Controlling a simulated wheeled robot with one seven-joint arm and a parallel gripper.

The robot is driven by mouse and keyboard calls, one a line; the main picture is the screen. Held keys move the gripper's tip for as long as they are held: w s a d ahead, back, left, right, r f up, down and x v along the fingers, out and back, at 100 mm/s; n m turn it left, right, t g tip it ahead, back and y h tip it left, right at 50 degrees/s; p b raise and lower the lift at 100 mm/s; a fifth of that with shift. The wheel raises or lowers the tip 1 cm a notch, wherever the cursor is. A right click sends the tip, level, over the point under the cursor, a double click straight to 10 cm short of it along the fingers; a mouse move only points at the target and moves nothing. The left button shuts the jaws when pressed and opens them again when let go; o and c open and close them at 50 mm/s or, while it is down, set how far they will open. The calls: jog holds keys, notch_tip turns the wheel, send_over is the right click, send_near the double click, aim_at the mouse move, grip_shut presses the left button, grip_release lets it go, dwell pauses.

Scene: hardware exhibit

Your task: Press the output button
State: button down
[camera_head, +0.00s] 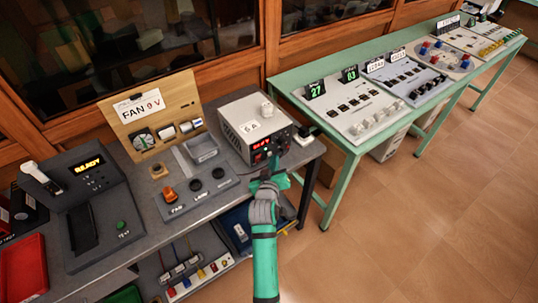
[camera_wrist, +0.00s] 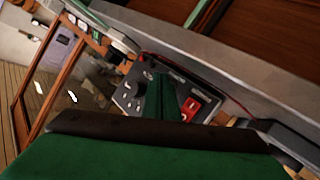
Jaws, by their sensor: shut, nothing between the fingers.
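The power supply (camera_head: 238,122) is a light grey box with a dark front panel and red digits, at the end of the grey bench. Its panel (camera_wrist: 128,99) shows in the wrist view with a red display (camera_wrist: 190,108), a dark knob and small pale buttons. I cannot read which one is the output button. My green gripper (camera_head: 269,172) is shut and empty, close in front of the panel. In the wrist view its green fingers (camera_wrist: 163,97) cover the middle of the panel. I cannot tell whether they touch it.
A green table (camera_head: 290,78) with several panels stands to the right. Open floor (camera_head: 430,220) lies at front right.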

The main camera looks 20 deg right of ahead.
jog(key=s+d, duration=0.2)
jog(key=s, duration=0.3)
jog(key=shift+s, duration=0.35)
dwell(0.5)
jog(key=shift+w, duration=0.1)
jog(key=s+a+f+y, duration=0.15)
jog(key=s+a, duration=0.25)
jog(key=s, duration=0.4)
jog(key=s+a+f+n+t+y, duration=0.1)
jog(key=s+a+f, duration=0.25)
jog(key=s, duration=0.35)
jog(key=s+a+f+y, duration=0.1)
jog(key=s+a, duration=0.3)
jog(key=s, duration=0.4)
jog(key=s+a+r, duration=0.2)
jog(key=s+a, duration=0.1)
jog(key=s, duration=0.3)
jog(key=s+a+r+m+y, duration=0.1)
jog(key=s+a+r, duration=0.1)
jog(key=s, duration=0.4)
jog(key=s+a+r+t+y, duration=0.1)
jog(key=s+a+r, duration=0.2)
jog(key=s, duration=0.4)
jog(key=shift+a+r+m, duration=0.3)
jog(key=shift+r+m, duration=0.1)
jog(key=shift+r, duration=0.25)
jog(key=shift+a+y, duration=0.1)
jog(key=shift+y, duration=0.15)
